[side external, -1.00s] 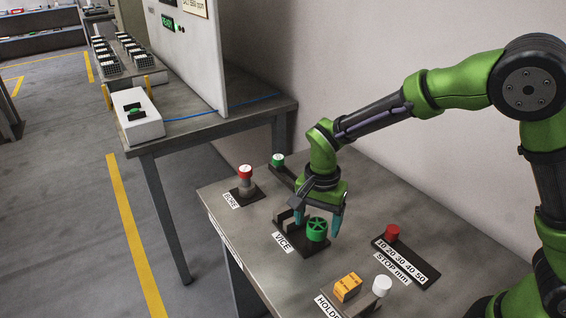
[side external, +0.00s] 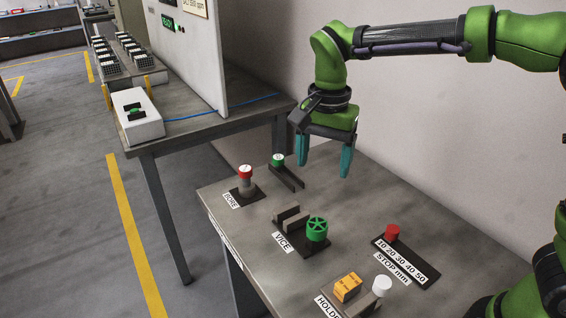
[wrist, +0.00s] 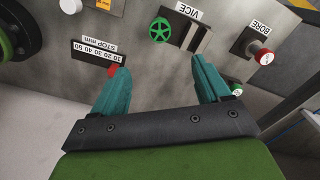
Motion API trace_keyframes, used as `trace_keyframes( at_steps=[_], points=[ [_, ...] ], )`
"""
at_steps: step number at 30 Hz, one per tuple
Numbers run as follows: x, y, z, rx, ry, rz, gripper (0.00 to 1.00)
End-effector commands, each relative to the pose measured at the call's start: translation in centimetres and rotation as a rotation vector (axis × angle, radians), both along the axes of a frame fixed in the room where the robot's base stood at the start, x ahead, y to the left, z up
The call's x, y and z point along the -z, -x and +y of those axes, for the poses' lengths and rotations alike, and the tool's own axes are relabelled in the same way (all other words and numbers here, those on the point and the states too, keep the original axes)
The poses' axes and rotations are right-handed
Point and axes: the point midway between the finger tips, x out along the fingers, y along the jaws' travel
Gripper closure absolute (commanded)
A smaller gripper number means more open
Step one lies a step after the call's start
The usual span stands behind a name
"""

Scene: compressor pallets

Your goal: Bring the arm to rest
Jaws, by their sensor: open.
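My gripper (side external: 325,160) hangs above the back part of the grey work table (side external: 345,225), well clear of it. Its two teal fingers are spread apart with nothing between them. In the wrist view my gripper (wrist: 158,88) is also open and empty over the bare table. The vice (side external: 290,222) with its green handwheel (side external: 316,229) stands below and to the left of my gripper, apart from it. The vice's jaws look empty. The handwheel also shows in the wrist view (wrist: 160,31).
Around the table stand the red-topped BORE post (side external: 245,180), a green-topped piece (side external: 278,160), the STOP scale with a red knob (side external: 392,233), an orange block (side external: 348,287) and a white cylinder (side external: 382,286). A pale wall rises behind. The air around my gripper is free.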

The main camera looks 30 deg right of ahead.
Motion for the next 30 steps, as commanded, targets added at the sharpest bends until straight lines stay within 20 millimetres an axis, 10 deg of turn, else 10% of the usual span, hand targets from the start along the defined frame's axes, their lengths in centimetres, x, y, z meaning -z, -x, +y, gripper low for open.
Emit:
trace_keyframes(
  at_steps=[18, 30],
  points=[
    [-0.1, -0.3, 0.0, -0.123, -0.001, -0.021, 0.24],
    [-0.6, 7.4, -4.6, -0.632, -0.125, -0.301, 0.24]
  ],
)
